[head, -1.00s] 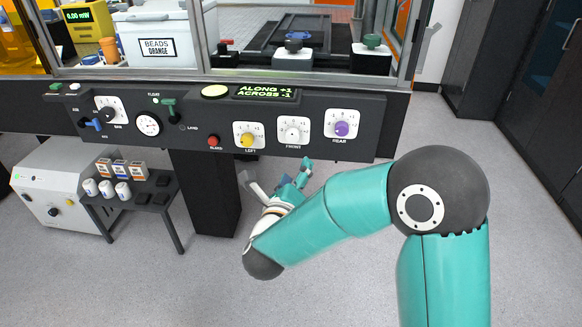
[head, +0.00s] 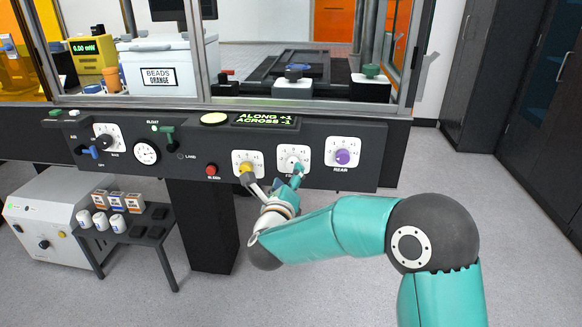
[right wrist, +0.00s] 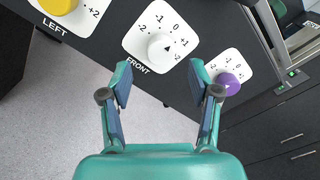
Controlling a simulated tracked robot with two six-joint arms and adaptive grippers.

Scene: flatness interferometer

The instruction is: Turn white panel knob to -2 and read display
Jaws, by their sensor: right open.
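The white knob (head: 291,163) sits on the white FRONT dial plate, between the LEFT and REAR dials on the dark panel. The right wrist view shows it (right wrist: 160,47) with a small dark pointer mark, apparently toward the +1 side. The -2 mark is at the plate's left. The display (head: 266,118) reads ALONG +1, ACROSS -1. My right gripper (head: 277,183) is open and empty, its fingers just short of the panel. In the right wrist view the gripper (right wrist: 160,80) has the white knob ahead, between its finger lines but beyond the tips. My left gripper is out of view.
The yellow LEFT knob (head: 247,167) and purple REAR knob (head: 342,157) flank the white one. A red button (head: 211,169), a gauge (head: 146,152) and a green lever (head: 167,133) are further left. A small dark table (head: 140,233) stands below left.

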